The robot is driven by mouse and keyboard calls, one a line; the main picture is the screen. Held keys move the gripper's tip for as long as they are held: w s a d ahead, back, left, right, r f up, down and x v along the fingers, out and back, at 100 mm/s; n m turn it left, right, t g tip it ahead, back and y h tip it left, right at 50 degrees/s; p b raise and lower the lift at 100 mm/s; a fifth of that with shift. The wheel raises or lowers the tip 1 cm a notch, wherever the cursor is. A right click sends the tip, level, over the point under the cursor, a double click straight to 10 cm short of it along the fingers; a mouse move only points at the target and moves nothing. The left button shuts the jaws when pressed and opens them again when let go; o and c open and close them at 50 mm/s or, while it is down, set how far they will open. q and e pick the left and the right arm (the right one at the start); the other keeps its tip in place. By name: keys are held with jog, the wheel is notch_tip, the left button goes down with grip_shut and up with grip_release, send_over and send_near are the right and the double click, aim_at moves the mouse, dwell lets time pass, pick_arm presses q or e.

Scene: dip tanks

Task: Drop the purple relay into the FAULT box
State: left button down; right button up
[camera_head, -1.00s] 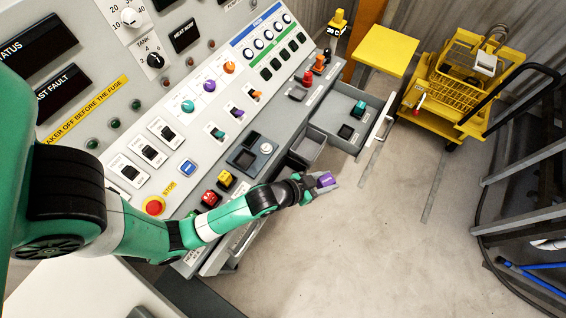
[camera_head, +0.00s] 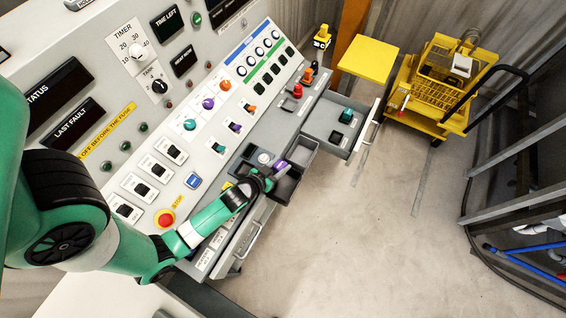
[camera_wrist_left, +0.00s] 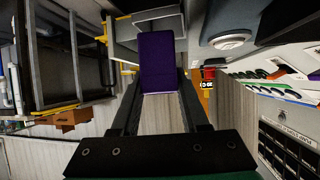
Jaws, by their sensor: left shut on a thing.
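The purple relay (camera_head: 281,166) is a small purple block. My left gripper (camera_head: 272,177) is shut on it at the console's front edge. The left wrist view shows the relay (camera_wrist_left: 157,62) between the two fingers (camera_wrist_left: 158,105). An open grey box (camera_head: 292,174) sits at the console's front edge, right by the relay. The relay overlaps this box in the head view; I cannot tell whether it is above the opening or beside it. No FAULT label is readable on the box. My right gripper is not in view.
An open drawer (camera_head: 324,121) to the right holds a green-topped part (camera_head: 346,116). Another drawer (camera_head: 240,243) stands open below my left arm. Purple, orange and teal parts sit on the console. A yellow cart (camera_head: 440,90) stands beyond; the floor (camera_head: 340,240) is clear.

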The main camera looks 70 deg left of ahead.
pick_arm(q)
notch_tip(320, 180, down, 4)
jog(key=b, duration=0.2)
jog(key=shift+r+b, duration=0.1)
jog(key=shift+b, duration=0.2)
jog(key=shift+r, duration=0.1)
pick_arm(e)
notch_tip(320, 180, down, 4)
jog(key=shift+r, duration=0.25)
pick_arm(q)
jog(key=shift+c, duration=1.7)
grip_release()
jog(key=p+v, duration=0.1)
jog(key=v, duration=1)
jog(key=shift+s, duration=0.25)
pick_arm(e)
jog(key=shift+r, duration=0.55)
pick_arm(q)
jog(key=shift+d+r, duration=0.1)
jog(key=shift+d, duration=0.05)
